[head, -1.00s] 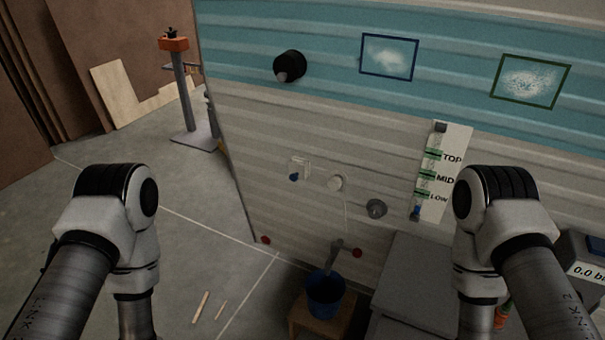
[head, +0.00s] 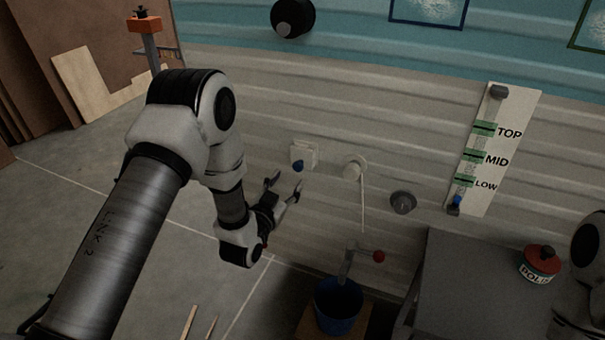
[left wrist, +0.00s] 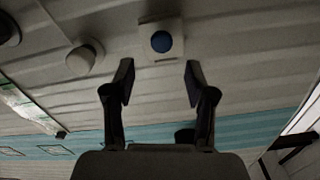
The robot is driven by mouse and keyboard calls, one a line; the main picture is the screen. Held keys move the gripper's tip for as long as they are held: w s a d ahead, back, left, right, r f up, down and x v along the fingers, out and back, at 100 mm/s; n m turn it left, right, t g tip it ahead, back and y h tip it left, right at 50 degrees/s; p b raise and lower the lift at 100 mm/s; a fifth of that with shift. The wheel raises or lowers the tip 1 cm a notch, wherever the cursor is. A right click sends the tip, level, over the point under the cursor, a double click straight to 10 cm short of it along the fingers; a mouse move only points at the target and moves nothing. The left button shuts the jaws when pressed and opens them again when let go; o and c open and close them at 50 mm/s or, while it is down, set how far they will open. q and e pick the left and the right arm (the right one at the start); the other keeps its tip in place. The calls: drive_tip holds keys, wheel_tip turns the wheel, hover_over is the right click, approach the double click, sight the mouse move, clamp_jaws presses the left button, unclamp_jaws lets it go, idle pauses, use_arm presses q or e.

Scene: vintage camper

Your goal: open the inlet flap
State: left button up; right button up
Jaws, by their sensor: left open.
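A small white square fitting (head: 306,150) with a round blue part (head: 299,166) at its lower left is on the camper wall; it looks like the inlet flap. In the left wrist view the white fitting (left wrist: 170,26) and its blue disc (left wrist: 161,41) lie just beyond my fingertips, roughly centred between them. My left gripper (head: 285,185) is open and empty, below and slightly left of the fitting. It also shows open in the left wrist view (left wrist: 158,70). I see no contact with the fitting. My right gripper is out of view.
A white round fitting (head: 354,167) with a hanging cord and a grey round fitting (head: 403,202) are to the right. Floor at left is mostly clear.

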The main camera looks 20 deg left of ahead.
sight(297, 167)
use_arm(q)
drive_tip(key=w, duration=0.7)
drive_tip(key=shift+f, duration=0.2)
drive_tip(key=shift+s, duration=0.1)
clamp_jaws()
drive_tip(key=shift+r+p, duration=0.25)
drive_tip(key=shift+p, duration=0.2)
drive_tip(key=r+g+p, duration=0.1)
drive_tip(key=p, duration=0.2)
drive_tip(key=s+r+g+p, duration=0.1)
drive_tip(key=g+p, duration=0.1)
drive_tip(key=p, duration=0.1)
drive_tip(key=g+p, duration=0.2)
drive_tip(key=p, duration=0.1)
drive_tip(key=shift+s+r, duration=0.3)
drive_tip(key=shift+r, duration=0.1)
drive_tip(key=shift+s+r+g+p, duration=0.1)
drive_tip(key=shift+s+g+p, duration=0.05)
drive_tip(key=shift+g+p, duration=0.95)
unclamp_jaws()
drive_tip(key=shift+s, duration=0.1)
